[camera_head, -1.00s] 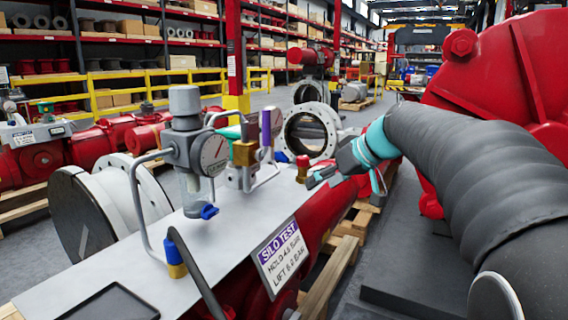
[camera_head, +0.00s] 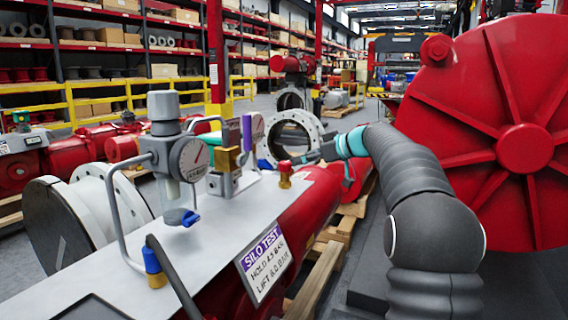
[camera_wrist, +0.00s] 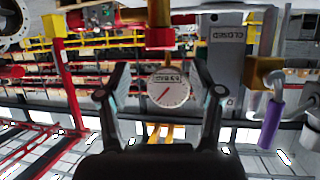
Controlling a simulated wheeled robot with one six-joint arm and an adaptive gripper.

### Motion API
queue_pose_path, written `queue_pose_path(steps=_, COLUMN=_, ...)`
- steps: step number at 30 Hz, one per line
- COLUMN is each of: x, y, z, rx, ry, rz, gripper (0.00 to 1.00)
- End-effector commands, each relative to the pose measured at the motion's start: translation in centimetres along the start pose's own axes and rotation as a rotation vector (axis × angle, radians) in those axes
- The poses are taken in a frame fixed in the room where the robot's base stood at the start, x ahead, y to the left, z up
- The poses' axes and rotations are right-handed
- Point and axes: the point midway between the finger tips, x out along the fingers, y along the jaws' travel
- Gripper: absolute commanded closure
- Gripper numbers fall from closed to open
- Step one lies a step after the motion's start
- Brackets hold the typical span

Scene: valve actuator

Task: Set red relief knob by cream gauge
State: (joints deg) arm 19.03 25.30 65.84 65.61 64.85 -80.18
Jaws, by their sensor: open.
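The red relief knob (camera_head: 285,166) sits upright on a brass body (camera_head: 285,182) at the edge of the grey plate. My gripper (camera_head: 306,158) is open and empty, just right of the knob in the head view. In the upside-down wrist view, the knob (camera_wrist: 160,38) shows centrally, just beyond my open fingertips (camera_wrist: 162,76). A pale round gauge (camera_wrist: 168,92) with a red needle appears between the fingers, behind the knob. The head view shows a pale gauge (camera_head: 189,159) on the grey regulator; I cannot tell whether it is the same one. Its numbers are too small to read.
A purple-handled valve (camera_head: 247,133) with a brass block stands left of the knob; its purple handle (camera_wrist: 271,127) shows in the wrist view. A "SILO TEST" sign (camera_head: 264,262) hangs on the plate's front. A large red wheel-like housing (camera_head: 490,130) stands right of my arm.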

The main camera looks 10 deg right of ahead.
Motion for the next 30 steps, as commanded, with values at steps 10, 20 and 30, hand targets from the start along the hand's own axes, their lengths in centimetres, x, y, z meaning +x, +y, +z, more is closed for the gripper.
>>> queue_pose_path(steps=10, x=5.9, y=0.1, z=-0.1, rx=0.001, ry=-0.001, rz=0.000, gripper=0.34)
queue_pose_path(steps=20, x=7.7, y=0.1, z=0.0, rx=0.001, ry=0.000, rz=0.002, gripper=0.34)
queue_pose_path(steps=30, x=7.7, y=0.1, z=0.0, rx=0.001, ry=0.000, rz=0.002, gripper=0.67)
